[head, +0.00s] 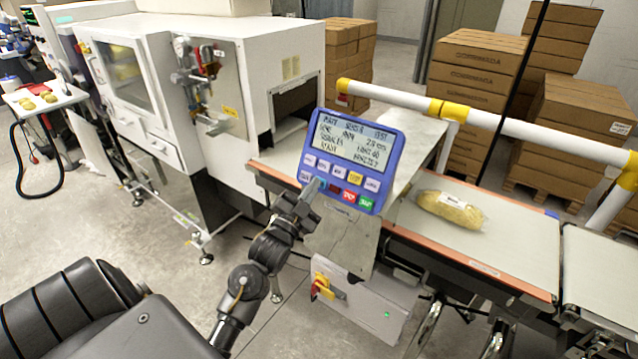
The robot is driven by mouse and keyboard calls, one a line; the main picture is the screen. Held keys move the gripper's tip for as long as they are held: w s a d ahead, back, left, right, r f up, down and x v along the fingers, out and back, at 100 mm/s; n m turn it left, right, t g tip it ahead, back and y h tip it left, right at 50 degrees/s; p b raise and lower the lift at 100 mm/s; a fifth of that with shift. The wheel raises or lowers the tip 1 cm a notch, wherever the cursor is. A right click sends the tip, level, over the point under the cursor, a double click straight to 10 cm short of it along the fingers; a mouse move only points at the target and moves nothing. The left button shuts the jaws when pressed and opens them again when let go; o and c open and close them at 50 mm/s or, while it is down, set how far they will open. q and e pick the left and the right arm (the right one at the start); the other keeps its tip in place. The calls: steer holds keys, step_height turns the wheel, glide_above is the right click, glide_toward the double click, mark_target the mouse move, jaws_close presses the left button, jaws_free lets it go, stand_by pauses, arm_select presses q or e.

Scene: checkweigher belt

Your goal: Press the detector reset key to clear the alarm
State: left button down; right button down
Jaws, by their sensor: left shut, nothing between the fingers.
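The blue detector panel (374,126) stands tilted beside the belt, with a lit text screen (350,142) on top. Below it are rows of keys: several pale ones, a yellow key (355,177), a red key (349,195) and a green key (364,203). I cannot read which key is the reset key. My left gripper (316,187) is shut and empty, its tip at the lower left keys, over or beside a blue key. Whether it touches is hard to tell. The tip partly hides the lower row. My right gripper is not in view.
A bagged product (451,210) lies on the conveyor belt (507,244) right of the panel. A white rail (500,124) with yellow joints runs behind it. A white machine housing (257,60) stands left of the panel. Stacked cartons (475,72) fill the back.

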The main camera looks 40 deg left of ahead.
arm_select(q)
steer(key=shift+s+r+p, duration=0.35)
steer(key=shift+s+p, duration=0.25)
steer(key=shift+s, duration=0.15)
steer(key=shift+s+r+p, duration=0.35)
steer(key=shift+s+p, duration=0.2)
steer(key=shift+s, duration=0.2)
steer(key=shift+s+r+p, duration=0.4)
steer(key=shift+s+p, duration=0.1)
steer(key=shift+s, duration=0.2)
steer(key=shift+s+r+p, duration=0.35)
steer(key=shift+s+p, duration=0.2)
steer(key=shift+s, duration=0.2)
steer(key=shift+d, duration=0.1)
steer(key=s+r+p, duration=0.2)
steer(key=s+p, duration=0.1)
steer(key=s, duration=0.2)
steer(key=shift+s+r+p, duration=0.2)
steer(key=shift+r+p, duration=0.1)
steer(key=shift+r, duration=0.1)
